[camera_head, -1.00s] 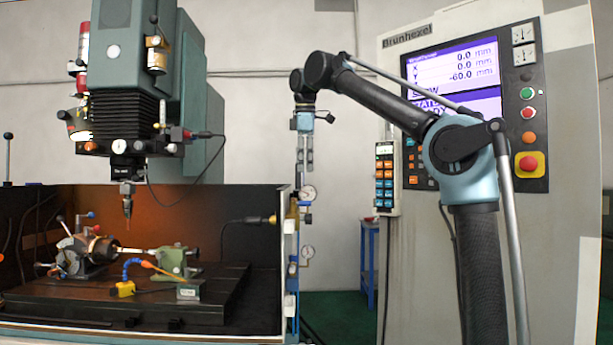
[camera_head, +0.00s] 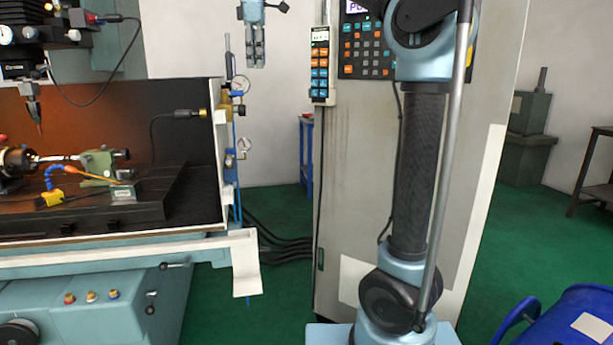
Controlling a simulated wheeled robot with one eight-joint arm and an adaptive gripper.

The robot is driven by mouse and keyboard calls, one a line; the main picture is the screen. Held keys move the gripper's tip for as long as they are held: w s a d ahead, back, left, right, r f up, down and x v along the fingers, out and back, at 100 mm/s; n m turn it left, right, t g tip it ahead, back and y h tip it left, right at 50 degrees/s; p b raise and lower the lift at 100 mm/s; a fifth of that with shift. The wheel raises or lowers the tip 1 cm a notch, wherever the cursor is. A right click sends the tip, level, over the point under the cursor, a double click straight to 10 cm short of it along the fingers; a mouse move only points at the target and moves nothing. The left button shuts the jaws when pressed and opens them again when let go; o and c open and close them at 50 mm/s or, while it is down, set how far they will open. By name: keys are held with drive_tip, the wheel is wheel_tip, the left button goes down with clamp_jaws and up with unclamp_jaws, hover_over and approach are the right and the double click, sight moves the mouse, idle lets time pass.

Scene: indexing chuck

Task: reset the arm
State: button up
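My arm (camera_head: 415,170) rises from its base at the bottom and bends over beyond the top edge of the view. My gripper (camera_head: 256,66) hangs pointing down at the top, left of the hand-held keypad. Its two fingers look close together, but the gap is too small to judge. I see nothing held in it. It hangs in front of the pale wall, right of the machine.
The machine's table (camera_head: 80,215) with the chuck (camera_head: 18,160) and tailstock (camera_head: 98,162) is at left. The control cabinet (camera_head: 350,200) with its keypad (camera_head: 319,65) stands behind my arm. A blue drum (camera_head: 575,320) is at lower right.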

drive_tip(key=s+d+f+m, duration=0.3)
drive_tip(key=d+f+m, duration=0.2)
drive_tip(key=d+f, duration=0.65)
drive_tip(key=s+d+f+m, duration=0.4)
drive_tip(key=d+f+m, duration=0.1)
drive_tip(key=d+f, duration=0.65)
drive_tip(key=s+d+f+m, duration=0.2)
drive_tip(key=s+d+f, duration=0.2)
drive_tip(key=f, duration=0.6)
drive_tip(key=s+d+f+m, duration=0.3)
drive_tip(key=s+d+f, duration=0.1)
drive_tip(key=s+f, duration=0.3)
drive_tip(key=s+d+f+m, duration=0.3)
drive_tip(key=s+d+f, duration=0.1)
drive_tip(key=f, duration=0.8)
drive_tip(key=shift+s+f, duration=0.3)
drive_tip(key=shift+s, duration=0.4)
drive_tip(key=shift+w+f, duration=0.2)
drive_tip(key=shift+w, duration=0.25)
